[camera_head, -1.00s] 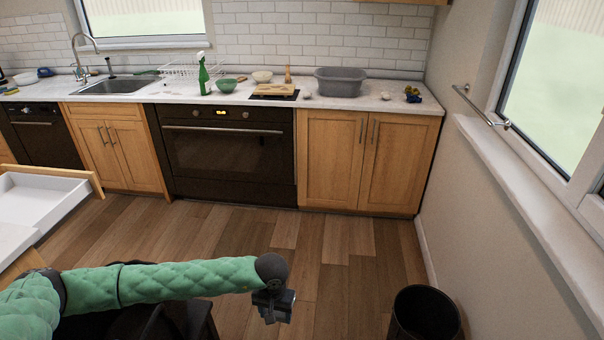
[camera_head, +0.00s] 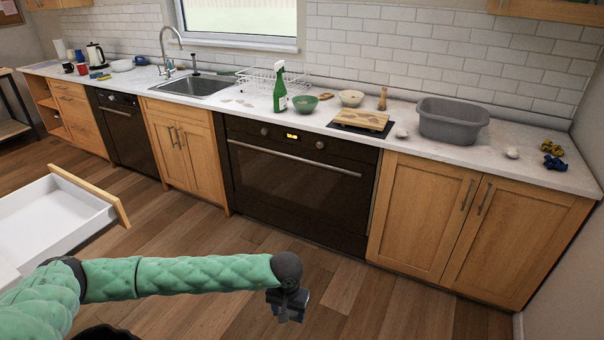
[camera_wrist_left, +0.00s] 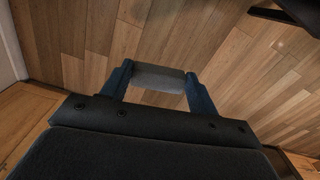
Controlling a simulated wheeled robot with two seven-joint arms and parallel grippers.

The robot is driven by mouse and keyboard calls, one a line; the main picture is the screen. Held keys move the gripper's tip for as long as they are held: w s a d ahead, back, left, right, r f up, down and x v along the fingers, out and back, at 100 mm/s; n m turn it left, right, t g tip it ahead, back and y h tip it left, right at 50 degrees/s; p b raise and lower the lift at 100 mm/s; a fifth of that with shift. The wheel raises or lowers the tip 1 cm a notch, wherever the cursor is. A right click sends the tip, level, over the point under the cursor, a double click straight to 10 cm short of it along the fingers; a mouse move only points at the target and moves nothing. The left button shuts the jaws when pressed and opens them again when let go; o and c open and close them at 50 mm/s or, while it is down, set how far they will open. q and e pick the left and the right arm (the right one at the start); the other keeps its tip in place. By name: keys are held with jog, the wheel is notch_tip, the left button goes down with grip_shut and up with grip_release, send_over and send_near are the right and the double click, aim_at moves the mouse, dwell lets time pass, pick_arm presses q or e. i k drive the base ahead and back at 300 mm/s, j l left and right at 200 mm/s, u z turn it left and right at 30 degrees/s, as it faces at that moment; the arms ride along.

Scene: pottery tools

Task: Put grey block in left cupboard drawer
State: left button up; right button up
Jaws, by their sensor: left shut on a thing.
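My left gripper (camera_head: 289,306) hangs at the end of the green-sleeved arm, above the wooden floor in front of the oven. In the left wrist view its two blue fingers (camera_wrist_left: 160,88) are shut on the grey block (camera_wrist_left: 160,78), which spans the gap between their tips. In the head view the block is too small to make out clearly. An open white drawer (camera_head: 50,232) with a wooden front (camera_head: 92,194) stands at the left, apart from the gripper. The part of the drawer I see looks empty. My right gripper is not in view.
The counter (camera_head: 330,112) along the wall holds a grey basin (camera_head: 452,122), a green spray bottle (camera_head: 280,92), bowls and a cutting board (camera_head: 360,120). The oven (camera_head: 290,185) and cupboard doors below are closed. The floor between counter and arm is clear.

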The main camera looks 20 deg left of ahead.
aim_at(39, 235)
jog(key=i+u, duration=0.2)
jog(key=i, duration=0.35)
jog(key=i+u, duration=0.25)
jog(key=i, duration=0.3)
jog(key=i+l+u, duration=0.2)
jog(key=i, duration=0.35)
jog(key=i+u, duration=0.3)
jog(key=u, duration=0.15)
jog(key=i+l+u, duration=0.1)
jog(key=i+u, duration=0.3)
jog(key=i+l+u, duration=0.2)
jog(key=u, duration=0.25)
jog(key=i+l+u, duration=0.3)
jog(key=u, duration=0.15)
jog(key=i+l+u, duration=0.4)
jog(key=l, duration=0.2)
